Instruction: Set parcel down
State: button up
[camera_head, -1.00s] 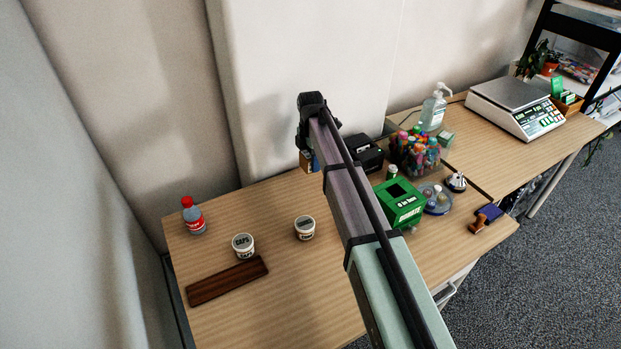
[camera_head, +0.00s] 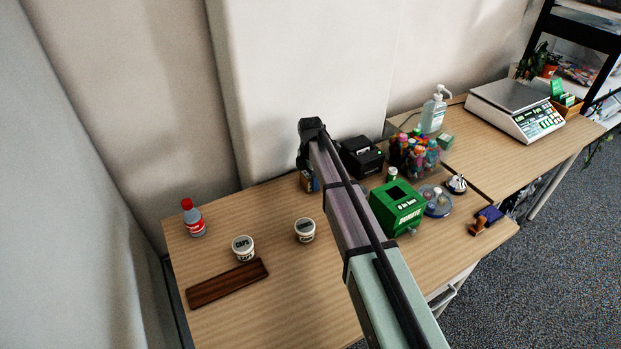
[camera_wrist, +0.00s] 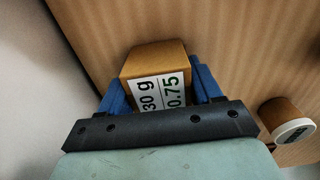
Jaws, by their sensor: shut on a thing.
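The parcel (camera_wrist: 155,60) is a small brown box with a white label reading "30 g" and "0.75" in the wrist view. My gripper (camera_wrist: 160,88) has its blue fingers on either side of the parcel and is shut on it. In the head view the gripper (camera_head: 309,181) is mostly hidden behind my arm, low near the back of the wooden table (camera_head: 290,290). A bit of the parcel's brown side shows there. I cannot tell whether the parcel touches the table.
A black printer (camera_head: 362,157) and green donation box (camera_head: 397,207) are to the right.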

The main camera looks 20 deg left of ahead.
jog(key=o, duration=1.3)
notch_tip(320, 180, up, 12)
jog(key=shift+r, duration=0.1)
